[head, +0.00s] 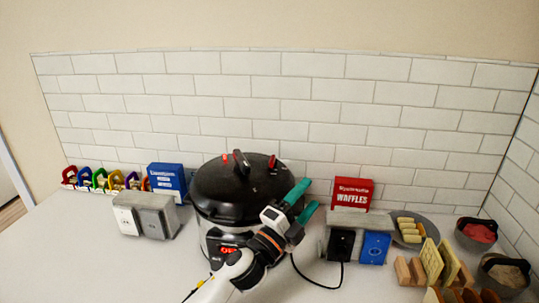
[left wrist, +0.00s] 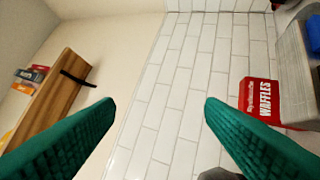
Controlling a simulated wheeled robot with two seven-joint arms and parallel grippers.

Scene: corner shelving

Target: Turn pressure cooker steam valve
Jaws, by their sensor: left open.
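The pressure cooker (head: 238,195) stands on the counter near the middle of the head view, with a black lid and a dark handle on top. Small red parts show on the lid, one at the right (head: 271,161) and one at the left (head: 227,157); I cannot tell which is the steam valve. My left gripper (head: 312,193) is in front of the cooker's right side, its teal fingers pointing up and right, away from the lid. In the left wrist view it (left wrist: 159,101) is open, with nothing between the fingers. My right gripper is not in view.
A red waffles box (head: 352,194) stands right of the cooker, behind outlet boxes (head: 358,244). A blue box (head: 167,180) and another outlet block (head: 146,214) are at left. A plate (head: 428,229), bowls (head: 476,235) and wooden racks crowd the right. The front-left counter is clear.

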